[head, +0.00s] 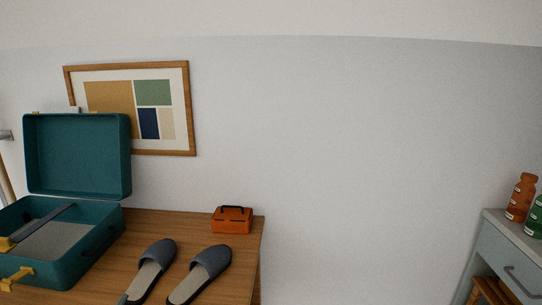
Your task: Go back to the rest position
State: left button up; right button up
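Neither of my grippers shows in the head view, so their state is hidden. A wooden table (191,219) stands at the lower left. An open teal suitcase (93,241) lies on it at the far left, with its lid raised and a grey strap inside. A pair of grey-blue slippers lies to the right of the suitcase: the left slipper (158,251) and the right slipper (211,261). A small orange box (232,221) with a black handle sits at the table's back right.
A grey cabinet (505,251) stands at the right edge, with an orange bottle (521,198) and a green bottle (536,217) on top. A wooden stool-like piece (490,292) is beneath. A framed picture (160,70) hangs on the wall. Between table and cabinet no objects show.

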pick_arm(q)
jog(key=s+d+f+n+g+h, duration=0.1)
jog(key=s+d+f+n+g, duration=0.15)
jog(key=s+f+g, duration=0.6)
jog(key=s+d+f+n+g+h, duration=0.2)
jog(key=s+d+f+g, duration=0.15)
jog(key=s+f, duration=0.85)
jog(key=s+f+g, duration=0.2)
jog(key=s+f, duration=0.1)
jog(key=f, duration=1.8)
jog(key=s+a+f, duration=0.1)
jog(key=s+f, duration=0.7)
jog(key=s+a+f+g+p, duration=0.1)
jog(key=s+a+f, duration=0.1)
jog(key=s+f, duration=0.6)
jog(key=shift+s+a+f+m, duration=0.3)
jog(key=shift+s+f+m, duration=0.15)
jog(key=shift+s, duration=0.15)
